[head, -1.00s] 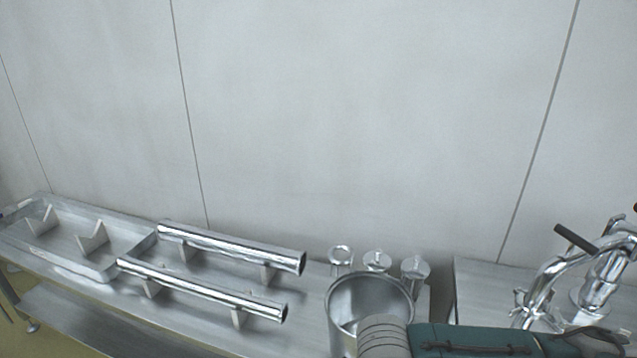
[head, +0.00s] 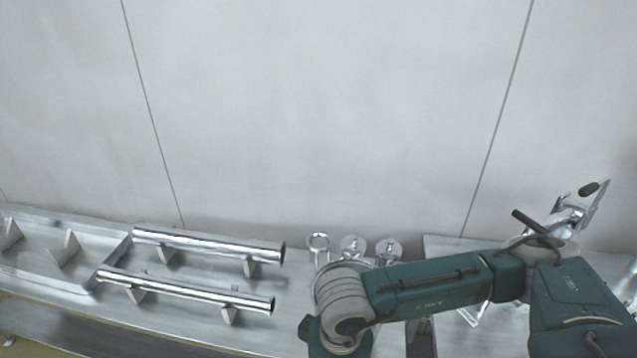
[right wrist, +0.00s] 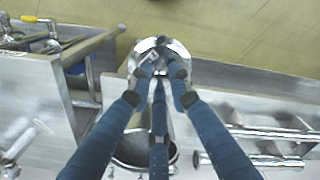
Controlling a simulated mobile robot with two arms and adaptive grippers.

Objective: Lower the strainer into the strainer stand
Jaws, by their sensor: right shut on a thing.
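My right gripper (right wrist: 160,76) is shut on a shiny metal piece, apparently the strainer (right wrist: 160,46), whose round end shows beyond the fingertips in the right wrist view. The rest of it is largely hidden by my blue fingers. An open-topped metal vessel (right wrist: 128,150) lies lower in that view, partly behind the fingers. I cannot tell for sure which fixture is the strainer stand. In the head view my right arm covers the gripper, the held piece and most of the vessel. My left gripper is not in view.
Two long metal tubes (head: 210,245) (head: 185,290) rest on V-shaped supports at the left. Farther left is a tray with empty supports (head: 65,250). Several small metal fittings (head: 352,247) stand at the bench's back. Pipework with a dark handle (head: 568,212) stands at the right.

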